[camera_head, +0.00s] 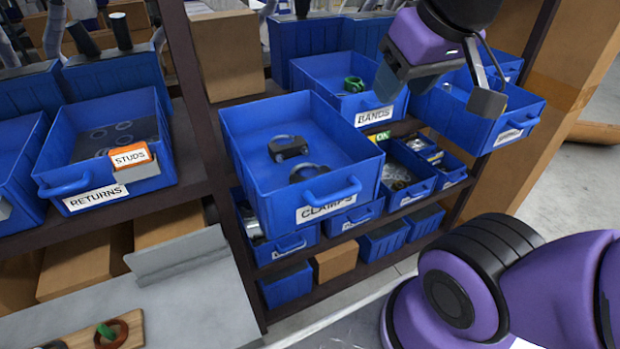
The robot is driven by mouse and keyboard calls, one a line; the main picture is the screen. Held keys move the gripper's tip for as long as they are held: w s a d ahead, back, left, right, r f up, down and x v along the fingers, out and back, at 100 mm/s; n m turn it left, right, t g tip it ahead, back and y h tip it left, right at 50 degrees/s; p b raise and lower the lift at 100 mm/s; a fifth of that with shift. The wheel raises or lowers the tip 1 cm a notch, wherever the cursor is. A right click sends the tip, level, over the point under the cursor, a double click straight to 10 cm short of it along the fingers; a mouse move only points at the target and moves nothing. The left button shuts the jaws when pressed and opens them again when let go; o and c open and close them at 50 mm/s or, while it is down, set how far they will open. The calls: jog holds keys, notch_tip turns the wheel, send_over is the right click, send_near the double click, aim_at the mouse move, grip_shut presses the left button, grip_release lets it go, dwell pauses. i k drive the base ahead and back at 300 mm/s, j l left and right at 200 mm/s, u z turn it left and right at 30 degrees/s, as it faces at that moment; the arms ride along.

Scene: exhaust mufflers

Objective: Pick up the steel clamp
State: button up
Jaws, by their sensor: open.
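The blue bin labelled CLAMPS (238,128) is pulled out from the shelf and holds two ring-shaped clamps. The rear one is a dark clamp (290,153). The front one is a greyish clamp (308,168), partly hidden by the bin's front wall and handle. I cannot tell for certain which is steel. My gripper (440,96) is open and empty at the upper right. It is up and to the right of the CLAMPS bin, in front of the BANDS bin and the bin to its right, apart from both clamps.
The BANDS bin (313,83) behind holds a green band (354,84). A RETURNS bin (60,150) with an orange STUDS label box (136,163) is at left. Dark shelf posts flank the bins. A grey bench (180,300) is at lower left. Smaller blue bins sit below.

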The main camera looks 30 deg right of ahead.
aim_at(293, 178)
jog(key=u, duration=3.15)
jog(key=z, duration=3.15)
jog(key=l+z, duration=0.25)
jog(key=l, duration=0.15)
jog(key=i+l+z, duration=0.2)
jog(key=l, duration=0.2)
